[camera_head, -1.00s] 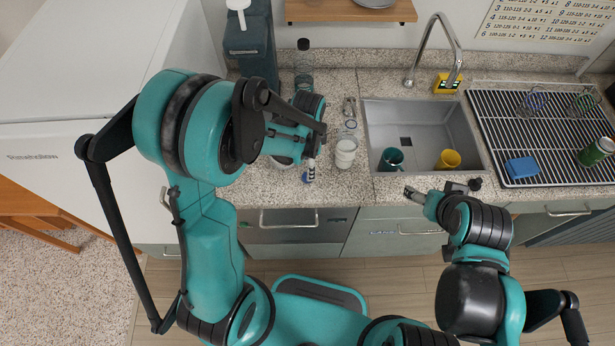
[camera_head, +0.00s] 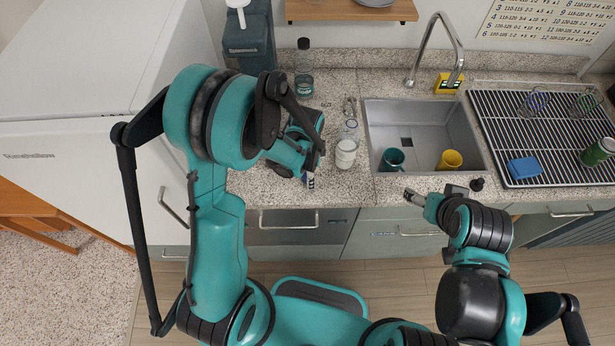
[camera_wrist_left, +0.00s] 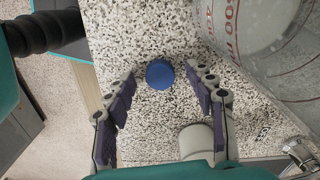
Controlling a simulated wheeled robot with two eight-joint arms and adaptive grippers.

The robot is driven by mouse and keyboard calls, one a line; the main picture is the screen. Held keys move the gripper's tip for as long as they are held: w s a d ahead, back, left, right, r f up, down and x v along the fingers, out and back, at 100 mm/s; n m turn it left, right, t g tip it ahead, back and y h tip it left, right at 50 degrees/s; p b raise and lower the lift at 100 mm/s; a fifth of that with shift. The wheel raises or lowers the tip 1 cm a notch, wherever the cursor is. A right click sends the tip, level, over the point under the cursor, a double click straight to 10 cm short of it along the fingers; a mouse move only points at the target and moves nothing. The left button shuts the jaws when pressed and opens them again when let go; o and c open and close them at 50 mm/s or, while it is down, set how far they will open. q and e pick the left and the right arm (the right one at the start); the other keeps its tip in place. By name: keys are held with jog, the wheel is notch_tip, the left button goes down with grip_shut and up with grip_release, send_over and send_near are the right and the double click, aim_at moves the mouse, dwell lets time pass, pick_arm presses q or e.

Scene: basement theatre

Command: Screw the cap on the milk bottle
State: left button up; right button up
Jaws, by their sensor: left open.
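The blue round cap (camera_wrist_left: 160,74) lies on the speckled counter in the left wrist view. My left gripper (camera_wrist_left: 163,80) is open, with one finger on each side of the cap and gaps between; it holds nothing. In the head view my left gripper (camera_head: 309,177) is low over the counter near its front edge, and largely hides the cap. The milk bottle (camera_head: 346,156), white below with a clear upper part, stands upright just right of this gripper. My right gripper (camera_head: 418,197) is in front of the sink, apart from these objects; its finger opening is unclear.
A clear bottle with a dark top (camera_head: 304,70) is at the back. The sink (camera_head: 440,122) holds a teal cup (camera_head: 392,160) and a yellow cup (camera_head: 449,160). A drying rack (camera_head: 545,135) is at right.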

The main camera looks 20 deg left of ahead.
pick_arm(q)
jog(key=c, duration=0.8)
jog(key=shift+r, duration=0.5)
jog(key=r, duration=0.2)
jog(key=d+r+p, duration=0.1)
jog(key=shift+s+r, duration=0.15)
jog(key=shift+r, duration=0.25)
jog(key=s+d+r+p, duration=0.1)
jog(key=s+d+r, duration=0.1)
jog(key=d, duration=0.3)
jog(key=s+d+r, duration=0.2)
jog(key=d+r, duration=0.2)
jog(key=d, duration=0.1)
jog(key=shift+p, duration=0.35)
pick_arm(e)
notch_tip(320, 180, up, 3)
jog(key=shift+f, duration=0.15)
pick_arm(q)
jog(key=shift+r, duration=0.1)
pick_arm(e)
jog(key=shift+o, duration=0.6)
